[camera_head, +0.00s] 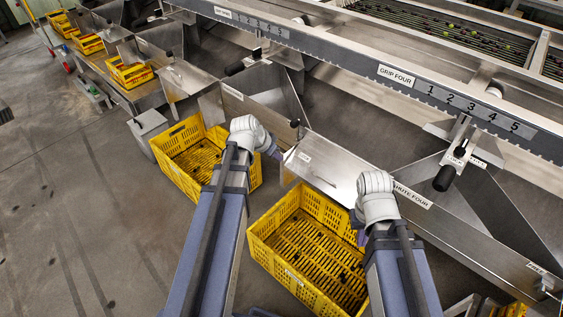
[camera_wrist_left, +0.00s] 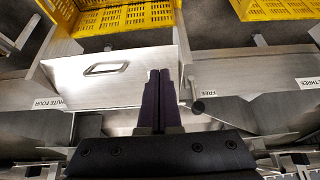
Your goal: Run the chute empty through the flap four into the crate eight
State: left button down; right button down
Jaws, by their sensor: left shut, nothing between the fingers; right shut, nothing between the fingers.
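The chute labelled four (camera_head: 412,196) runs along the machine's front; no fruit is discernible in it. A shiny flap plate (camera_head: 325,168) lies at its mouth. In the left wrist view the flap (camera_wrist_left: 120,85) shows a bar handle. A yellow crate (camera_head: 255,243) stands below it on the floor; its small label is unreadable, and dark spots inside may be fruit or gaps. My left gripper (camera_head: 278,153) is shut and empty beside the flap's left end; its closed fingers (camera_wrist_left: 158,100) overlap the flap's edge in the wrist view. My right gripper (camera_head: 361,238), shut and empty, is mostly hidden by its wrist.
Another yellow crate (camera_head: 172,138) stands left, and more sit at far left. A black-knobbed lever (camera_head: 443,178) hangs below the grip-four scale (camera_head: 480,112). Metal dividers and the machine's rail (camera_head: 340,58) bound the chutes.

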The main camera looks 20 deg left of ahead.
aim_at(290, 168)
pick_arm(q)
jog(key=shift+b+x, duration=5.55)
jog(key=shift+x, duration=1.15)
jog(key=shift+f, duration=0.15)
jog(key=w+d+f+t+h+b, duration=0.1)
jog(key=w+f+b, duration=0.4)
jog(key=b, duration=0.6)
jog(key=w+d+f+t+h+b, duration=0.1)
jog(key=w+d+f+t+b, duration=0.2)
jog(key=w+f+t+b, duration=0.3)
jog(key=shift+w+d+h+b, duration=0.4)
jog(key=shift+w+b, duration=0.05)
jog(key=shift+b, duration=2.05)
